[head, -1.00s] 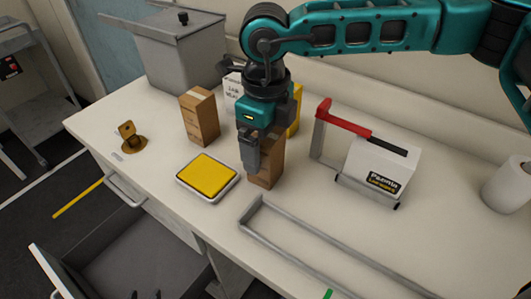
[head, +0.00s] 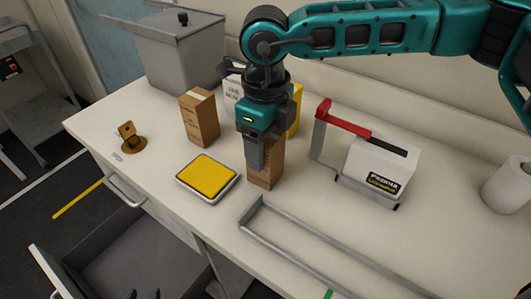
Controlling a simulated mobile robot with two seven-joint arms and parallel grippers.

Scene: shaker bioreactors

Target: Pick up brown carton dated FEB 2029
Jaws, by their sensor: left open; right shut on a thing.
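A brown carton (head: 266,173) stands on the bench right of the yellow-topped device. My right gripper (head: 255,160) comes down over it from above and is shut on it; the fingers and wrist hide much of its upper part. A second brown carton (head: 201,121) stands upright further left, with small print on its front. I cannot read a date on either carton. My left gripper (head: 145,294) shows only as two dark fingertips at the bottom edge, apart and empty, over the open drawer.
A yellow-topped device (head: 207,176) lies in front of the cartons. A white box (head: 233,92) and a yellow box (head: 295,112) stand behind my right gripper. A red-handled device (head: 375,170), a grey bin (head: 180,55) and a metal rail frame (head: 300,256) share the bench. A drawer (head: 135,260) hangs open.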

